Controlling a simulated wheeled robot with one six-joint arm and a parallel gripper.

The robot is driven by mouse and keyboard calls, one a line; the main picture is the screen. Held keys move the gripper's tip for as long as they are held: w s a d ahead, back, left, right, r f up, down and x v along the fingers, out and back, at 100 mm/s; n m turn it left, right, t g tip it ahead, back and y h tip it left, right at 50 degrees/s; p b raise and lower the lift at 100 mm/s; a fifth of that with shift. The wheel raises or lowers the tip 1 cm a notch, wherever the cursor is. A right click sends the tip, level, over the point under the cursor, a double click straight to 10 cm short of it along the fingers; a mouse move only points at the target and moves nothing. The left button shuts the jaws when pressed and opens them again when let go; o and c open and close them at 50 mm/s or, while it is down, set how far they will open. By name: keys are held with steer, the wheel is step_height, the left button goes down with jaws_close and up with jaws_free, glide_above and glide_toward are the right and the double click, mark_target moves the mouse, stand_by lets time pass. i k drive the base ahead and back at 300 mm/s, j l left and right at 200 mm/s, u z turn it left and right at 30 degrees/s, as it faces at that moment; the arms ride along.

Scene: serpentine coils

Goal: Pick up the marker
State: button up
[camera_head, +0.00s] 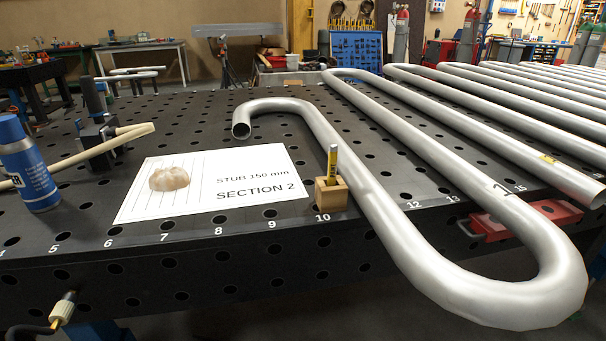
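My gripper does not show in the head camera view.
A white "SECTION 2" sheet (200,205) with a brownish lump (169,179) lies left of the block. A blue spray can (27,168) and a dark clamp with a beige hose (98,145) stand further left. A red clamp (528,222) sits under the pipes at right.

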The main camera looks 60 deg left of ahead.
mark_target(332, 149)
steer(key=u, duration=2)
steer(key=k+j, duration=0.1)
steer(key=j, duration=0.15)
steer(key=z, duration=0.05)
